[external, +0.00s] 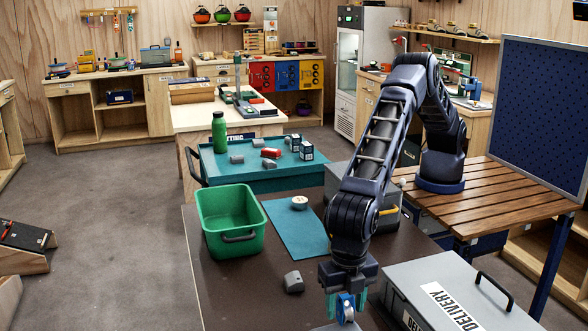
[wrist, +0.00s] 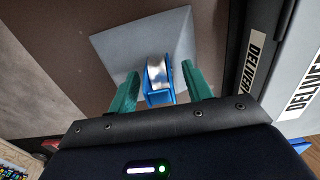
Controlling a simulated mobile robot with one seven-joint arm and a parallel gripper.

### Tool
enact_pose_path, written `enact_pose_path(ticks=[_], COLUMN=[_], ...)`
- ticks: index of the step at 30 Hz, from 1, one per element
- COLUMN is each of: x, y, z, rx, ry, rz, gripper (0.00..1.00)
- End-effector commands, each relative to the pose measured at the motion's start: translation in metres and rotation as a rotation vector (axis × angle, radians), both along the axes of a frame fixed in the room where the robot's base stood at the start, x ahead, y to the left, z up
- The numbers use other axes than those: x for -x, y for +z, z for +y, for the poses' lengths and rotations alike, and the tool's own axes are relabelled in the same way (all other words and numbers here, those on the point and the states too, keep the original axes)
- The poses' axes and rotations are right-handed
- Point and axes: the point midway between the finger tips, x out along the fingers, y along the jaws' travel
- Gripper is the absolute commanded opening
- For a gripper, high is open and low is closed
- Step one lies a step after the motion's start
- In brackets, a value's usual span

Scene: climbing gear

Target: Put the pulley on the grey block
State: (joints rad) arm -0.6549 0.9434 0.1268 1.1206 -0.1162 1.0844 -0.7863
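The blue pulley (wrist: 158,84) with its pale metal wheel is between the two teal fingers of my gripper (wrist: 160,88) in the wrist view. A narrow gap shows on each side of it, so the gripper looks open around it. In the external view the pulley (external: 346,308) hangs or stands below my gripper (external: 346,300) near the bottom edge. A flat-faced grey block (wrist: 118,45) lies beneath the pulley in the wrist view; only a sliver of it (external: 335,327) shows in the external view. I cannot tell whether the pulley touches the block.
On the dark table are a green bin (external: 231,221), a teal mat (external: 293,229) with a small round pale item (external: 299,203), and a small grey piece (external: 293,282). A grey delivery box (external: 450,290) stands close on the right. The table's front left is clear.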

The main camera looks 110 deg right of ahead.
Motion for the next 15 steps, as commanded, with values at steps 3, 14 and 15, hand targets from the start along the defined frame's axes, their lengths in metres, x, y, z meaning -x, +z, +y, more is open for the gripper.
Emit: enact_pose_path(ticks=[3, 14, 15], x=[0.000, -0.001, -0.001], y=[0.000, 0.029, 0.036], z=[0.000, 0.000, 0.000], rx=[0.000, -0.002, -0.003], ry=[0.000, 0.000, 0.000], rz=[0.000, -0.003, -0.003], gripper=[0.50, 0.50, 0.50])
